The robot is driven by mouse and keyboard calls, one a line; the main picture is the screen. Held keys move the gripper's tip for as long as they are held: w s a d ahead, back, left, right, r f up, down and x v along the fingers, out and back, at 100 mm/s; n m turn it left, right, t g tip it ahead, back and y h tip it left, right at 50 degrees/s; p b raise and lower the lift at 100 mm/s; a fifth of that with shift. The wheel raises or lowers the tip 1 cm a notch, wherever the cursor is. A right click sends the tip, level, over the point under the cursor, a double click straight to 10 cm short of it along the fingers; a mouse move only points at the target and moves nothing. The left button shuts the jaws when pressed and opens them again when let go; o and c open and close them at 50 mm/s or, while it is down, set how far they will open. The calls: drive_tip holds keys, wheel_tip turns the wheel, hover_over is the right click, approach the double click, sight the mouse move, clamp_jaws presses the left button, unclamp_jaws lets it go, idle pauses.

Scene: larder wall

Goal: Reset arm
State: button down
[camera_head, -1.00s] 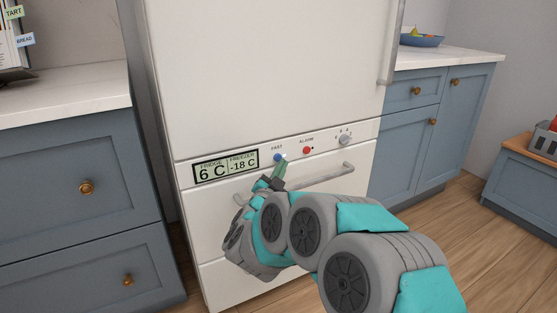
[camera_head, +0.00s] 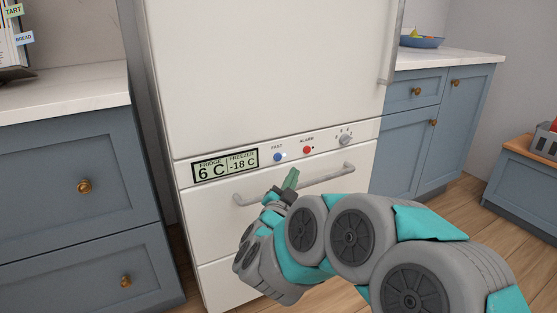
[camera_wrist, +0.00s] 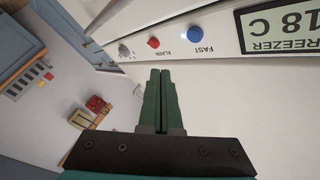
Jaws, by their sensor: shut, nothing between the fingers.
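My gripper (camera_head: 291,179) is shut and empty. In the head view it is in front of the fridge-freezer's lower drawer, below the blue FAST button (camera_head: 278,157) and apart from it. In the wrist view the two green fingers (camera_wrist: 160,75) lie together, with the blue button (camera_wrist: 194,33) and the red ALARM button (camera_wrist: 153,43) beyond them. A small light shows beside the blue button. The display (camera_head: 226,166) reads 6 C for the fridge and -18 C for the freezer.
The drawer's bar handle (camera_head: 335,174) is close behind my gripper. A grey knob (camera_head: 345,139) is right of the red button. Blue cabinets (camera_head: 60,180) stand on the left and right. A blue bowl (camera_head: 421,42) is on the right counter.

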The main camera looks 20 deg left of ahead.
drive_tip(key=shift+w, duration=0.1)
drive_tip(key=s+d+f+n+g, duration=0.2)
drive_tip(key=s+d+g, duration=0.5)
drive_tip(key=s+d, duration=0.5)
drive_tip(key=s+d+f+n+g+p, duration=0.1)
drive_tip(key=s+d+f+n+g, duration=0.1)
drive_tip(key=s+d+g, duration=0.5)
drive_tip(key=s+d+f+n+g+h+p, duration=0.1)
drive_tip(key=s+d+f+g, duration=0.3)
drive_tip(key=s+d, duration=1.3)
drive_tip(key=s+n+g, duration=0.1)
drive_tip(key=s+g, duration=0.2)
drive_tip(key=shift+s+d+f+n, duration=0.2)
drive_tip(key=shift+s+d+n, duration=0.05)
drive_tip(key=shift+s+n, duration=0.15)
